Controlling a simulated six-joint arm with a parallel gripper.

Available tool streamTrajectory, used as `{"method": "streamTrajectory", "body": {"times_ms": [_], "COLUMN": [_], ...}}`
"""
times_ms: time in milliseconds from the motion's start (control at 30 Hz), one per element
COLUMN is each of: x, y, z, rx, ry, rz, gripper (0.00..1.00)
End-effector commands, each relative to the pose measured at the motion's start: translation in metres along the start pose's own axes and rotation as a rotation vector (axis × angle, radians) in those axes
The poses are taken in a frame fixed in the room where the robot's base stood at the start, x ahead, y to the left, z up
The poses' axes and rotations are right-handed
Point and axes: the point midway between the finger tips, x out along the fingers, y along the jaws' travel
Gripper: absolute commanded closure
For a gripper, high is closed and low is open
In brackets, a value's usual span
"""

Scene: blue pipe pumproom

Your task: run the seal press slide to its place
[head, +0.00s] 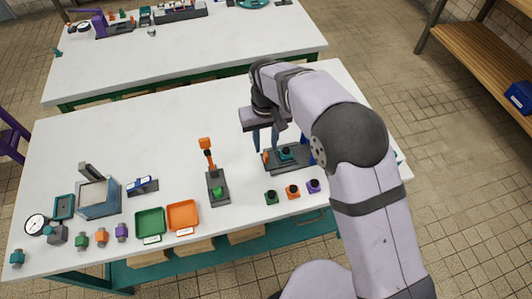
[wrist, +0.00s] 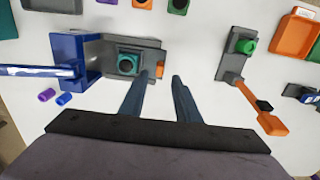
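The seal press has a grey base (head: 292,166) near the right end of the near table and a blue upright (wrist: 78,58). A teal slide (wrist: 118,73) with a dark round green part (wrist: 127,63) sits on the base; it also shows in the head view (head: 286,153). A small orange piece (wrist: 160,69) is at the base's end, on the side away from the blue upright. My gripper (wrist: 162,76) is open, its two fingers apart. Its fingertips are close to the orange piece; I cannot tell whether they touch it. My arm partly hides the press in the head view.
A second grey fixture with an orange lever (head: 208,160) stands left of the press. Green, orange and purple small parts (head: 292,191) line the front edge. Green (head: 150,224) and orange (head: 183,215) trays lie farther left. The table behind the fixtures is clear.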

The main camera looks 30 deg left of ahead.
Motion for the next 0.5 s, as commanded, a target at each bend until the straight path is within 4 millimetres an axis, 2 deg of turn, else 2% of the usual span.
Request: {"method": "streamTrajectory", "body": {"times_ms": [500], "x": [0.058], "y": [0.001], "z": [0.001], "rx": [0.001], "ry": [-0.002], "rz": [0.000], "gripper": [0.70]}}
